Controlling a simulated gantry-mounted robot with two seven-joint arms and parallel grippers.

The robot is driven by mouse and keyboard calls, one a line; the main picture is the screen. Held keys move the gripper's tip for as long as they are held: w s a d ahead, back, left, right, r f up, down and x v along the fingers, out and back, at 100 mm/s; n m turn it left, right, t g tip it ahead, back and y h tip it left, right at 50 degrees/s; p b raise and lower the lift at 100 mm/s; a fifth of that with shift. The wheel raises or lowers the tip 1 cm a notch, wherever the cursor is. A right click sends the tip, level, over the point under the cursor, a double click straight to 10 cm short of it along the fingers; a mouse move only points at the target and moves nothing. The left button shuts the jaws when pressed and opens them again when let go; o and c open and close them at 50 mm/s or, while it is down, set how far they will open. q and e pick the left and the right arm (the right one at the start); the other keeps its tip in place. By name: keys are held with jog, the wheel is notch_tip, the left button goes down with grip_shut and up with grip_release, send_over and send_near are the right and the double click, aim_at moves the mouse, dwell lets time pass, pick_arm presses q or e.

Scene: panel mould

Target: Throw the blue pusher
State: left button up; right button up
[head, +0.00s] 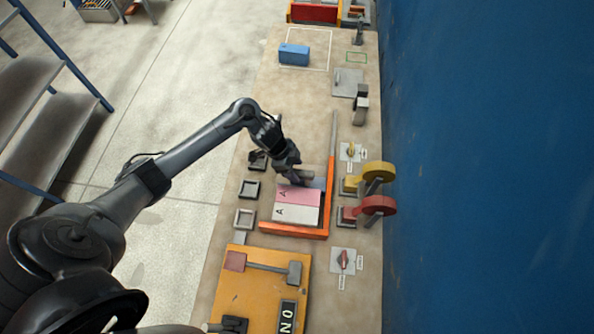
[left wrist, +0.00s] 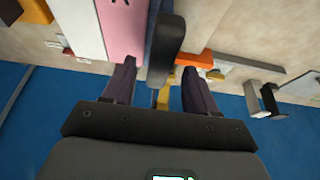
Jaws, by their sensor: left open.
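My left gripper (head: 292,177) is open over the far end of the orange-edged mould (head: 329,200). Pink (head: 298,196) and white (head: 295,213) panels lie in the mould. A narrow grey-blue piece (head: 318,183) shows beyond the pink panel, partly hidden by my gripper. In the left wrist view my left gripper (left wrist: 158,85) has its fingers apart. A dark grey bar (left wrist: 168,48) shows between and beyond them, with a dark blue strip beside it; I cannot tell if they touch it. I cannot clearly make out which part is the blue pusher. My right gripper is not in view.
Yellow (head: 379,171) and red (head: 376,206) round-ended devices stand right of the mould, near the blue wall (head: 480,160). A blue block (head: 293,54) lies at the far end. An orange board (head: 265,293) with tools is nearer.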

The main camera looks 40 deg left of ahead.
aim_at(303, 179)
pick_arm(q)
jog(key=shift+x, duration=1.15)
grip_shut()
